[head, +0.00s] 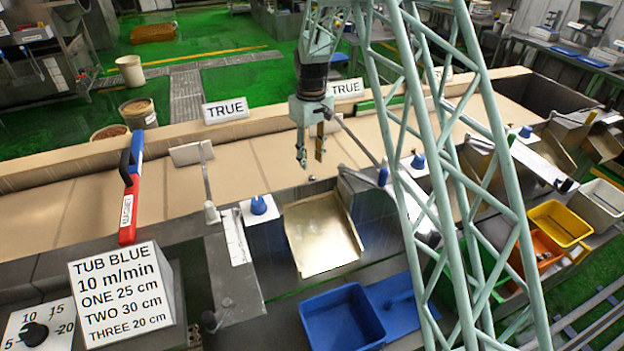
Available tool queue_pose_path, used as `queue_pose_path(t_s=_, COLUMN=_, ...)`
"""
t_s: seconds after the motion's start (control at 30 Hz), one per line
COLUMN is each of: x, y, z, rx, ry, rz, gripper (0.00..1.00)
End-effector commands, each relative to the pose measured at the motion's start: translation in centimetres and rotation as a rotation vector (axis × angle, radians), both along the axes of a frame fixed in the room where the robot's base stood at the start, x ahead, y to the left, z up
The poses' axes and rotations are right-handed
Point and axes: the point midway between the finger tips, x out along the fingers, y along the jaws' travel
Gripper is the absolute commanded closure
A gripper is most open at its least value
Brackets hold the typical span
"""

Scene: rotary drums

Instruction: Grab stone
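My gripper (311,158) hangs fingers down over the tan conveyor belt (245,168), near the middle of the view. Its two fingers are apart, with nothing visible between them. A very small greyish lump (312,178), perhaps the stone, shows just below the fingertips near the belt's front edge. It is too small to identify surely, and I cannot tell its exact distance from the fingers.
A metal chute (322,235) slopes down in front of the belt toward a blue tub (342,318). A flat diverter paddle (191,153) stands left of my gripper. A red and blue magnet (129,205) lies farther left. A sign (126,295) reads "TUB BLUE".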

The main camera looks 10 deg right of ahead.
Motion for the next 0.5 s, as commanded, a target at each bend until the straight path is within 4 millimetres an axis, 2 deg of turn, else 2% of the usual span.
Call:
queue_pose_path(t_s=0.2, x=0.0, y=0.0, z=-1.6, rx=0.000, ry=0.000, rz=0.000, gripper=0.68)
queue_pose_path(t_s=0.5, x=0.0, y=0.0, z=-1.7, rx=0.000, ry=0.000, rz=0.000, gripper=0.68)
